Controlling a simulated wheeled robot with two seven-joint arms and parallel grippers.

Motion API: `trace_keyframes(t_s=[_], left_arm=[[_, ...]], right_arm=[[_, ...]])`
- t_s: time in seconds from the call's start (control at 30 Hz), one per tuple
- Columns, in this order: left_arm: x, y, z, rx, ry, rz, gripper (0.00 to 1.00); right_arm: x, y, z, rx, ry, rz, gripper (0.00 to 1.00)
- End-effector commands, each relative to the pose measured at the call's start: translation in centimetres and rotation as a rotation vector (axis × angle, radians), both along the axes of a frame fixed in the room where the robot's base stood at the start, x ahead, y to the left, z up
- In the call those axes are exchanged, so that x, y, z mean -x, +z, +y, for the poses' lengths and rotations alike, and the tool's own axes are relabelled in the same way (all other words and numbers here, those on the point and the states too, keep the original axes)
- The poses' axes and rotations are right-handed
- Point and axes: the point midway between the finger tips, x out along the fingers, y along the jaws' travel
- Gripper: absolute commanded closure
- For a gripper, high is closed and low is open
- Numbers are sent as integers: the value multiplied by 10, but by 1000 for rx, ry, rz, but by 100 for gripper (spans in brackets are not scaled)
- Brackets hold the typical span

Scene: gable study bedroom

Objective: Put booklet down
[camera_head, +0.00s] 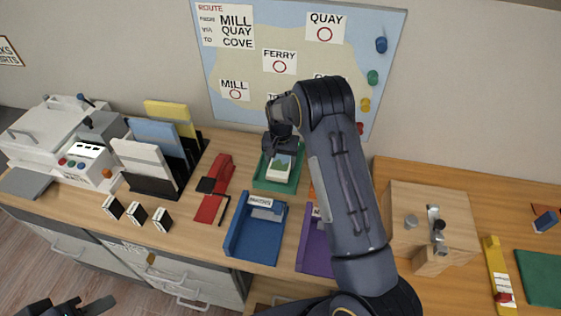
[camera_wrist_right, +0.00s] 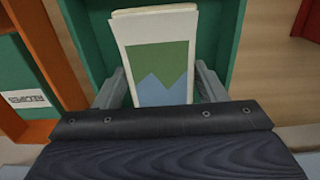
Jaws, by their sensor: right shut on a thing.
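The booklet (camera_head: 280,168) is cream with a green and blue picture on its cover. In the right wrist view the booklet (camera_wrist_right: 162,60) stands between the two fingers of my right gripper (camera_wrist_right: 162,88). My right gripper (camera_head: 281,152) is shut on it, with the booklet over or inside the green tray (camera_head: 262,184) at the back of the desk. The green tray's wall (camera_wrist_right: 222,45) shows behind and beside the booklet; I cannot tell whether the booklet touches its floor. Part of my left gripper (camera_head: 75,306) shows at the bottom left, cut off by the frame edge.
A blue tray (camera_head: 234,238) and a purple tray (camera_head: 312,252) stand in front, the purple one partly behind my right arm. A red stapler-like item (camera_head: 215,185) lies left of the green tray. A wooden block (camera_head: 440,205) stands at right. A map board (camera_head: 255,85) hangs behind.

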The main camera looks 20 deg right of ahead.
Motion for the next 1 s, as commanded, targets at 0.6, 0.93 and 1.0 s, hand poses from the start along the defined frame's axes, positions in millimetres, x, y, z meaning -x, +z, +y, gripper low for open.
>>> trace_keyframes(t_s=[0.6,0.93,1.0], left_arm=[[0,-1,0,0,0,0,64],[0,-6,0,0,0,0,64],[0,-7,0,0,0,0,64]], right_arm=[[0,-1,0,0,0,0,13],[-1,44,0,0,0,-7,13],[-1,60,1,1,1,-6,13]])
